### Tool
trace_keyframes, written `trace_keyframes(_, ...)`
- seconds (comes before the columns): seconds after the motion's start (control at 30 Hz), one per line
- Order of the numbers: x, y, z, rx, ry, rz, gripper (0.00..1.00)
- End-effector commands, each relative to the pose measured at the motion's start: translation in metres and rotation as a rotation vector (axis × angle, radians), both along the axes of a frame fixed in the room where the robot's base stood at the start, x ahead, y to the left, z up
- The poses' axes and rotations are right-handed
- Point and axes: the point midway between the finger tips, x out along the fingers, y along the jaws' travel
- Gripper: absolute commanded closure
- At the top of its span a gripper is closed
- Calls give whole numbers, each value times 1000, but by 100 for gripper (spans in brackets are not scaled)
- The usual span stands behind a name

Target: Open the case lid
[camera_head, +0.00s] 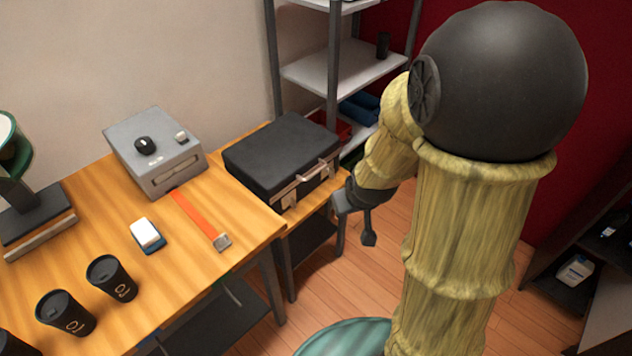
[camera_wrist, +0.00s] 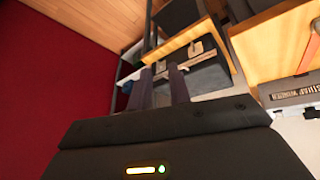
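The black case (camera_head: 275,152) lies flat with its lid closed on the right end of the wooden table. Its silver latches and handle (camera_head: 303,178) are on the side facing my gripper. In the wrist view the case (camera_wrist: 207,76) appears beyond my fingers, with its latches and handle (camera_wrist: 187,53) showing. My gripper (camera_head: 354,225) is just right of the case's front corner, apart from it. Its two fingers (camera_wrist: 161,85) are spread with nothing between them. The far side of the case is hidden.
A grey shelf rack (camera_head: 330,75) stands behind the case. On the main table (camera_head: 185,285) are a grey machine (camera_head: 155,158), a red strap (camera_head: 195,215), a blue-and-white item (camera_head: 146,234) and black cups (camera_head: 110,280). Open floor lies below my gripper.

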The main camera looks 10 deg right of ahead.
Motion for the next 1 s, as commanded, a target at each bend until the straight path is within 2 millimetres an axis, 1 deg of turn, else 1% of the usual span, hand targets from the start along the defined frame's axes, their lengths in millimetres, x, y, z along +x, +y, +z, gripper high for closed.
trace_keyframes(0.03, 17, -6, -36, -32, -48, 27, 81)
trace_keyframes(0.1, 39, -15, -58, -84, -128, 67, 81)
trace_keyframes(0.2, 68, -26, -87, -170, -241, 129, 81)
trace_keyframes(0.3, 93, -37, -114, -267, -350, 194, 81)
trace_keyframes(0.4, 116, -47, -139, -376, -457, 262, 81)
trace_keyframes(0.5, 134, -52, -162, -491, -563, 339, 81)
trace_keyframes(0.6, 149, -54, -183, -614, -669, 419, 81)
trace_keyframes(0.73, 161, -50, -210, -775, -806, 536, 81)
trace_keyframes(0.9, 166, -35, -242, -982, -993, 693, 81)
trace_keyframes(1.0, 163, -25, -254, -1078, -1090, 768, 81)
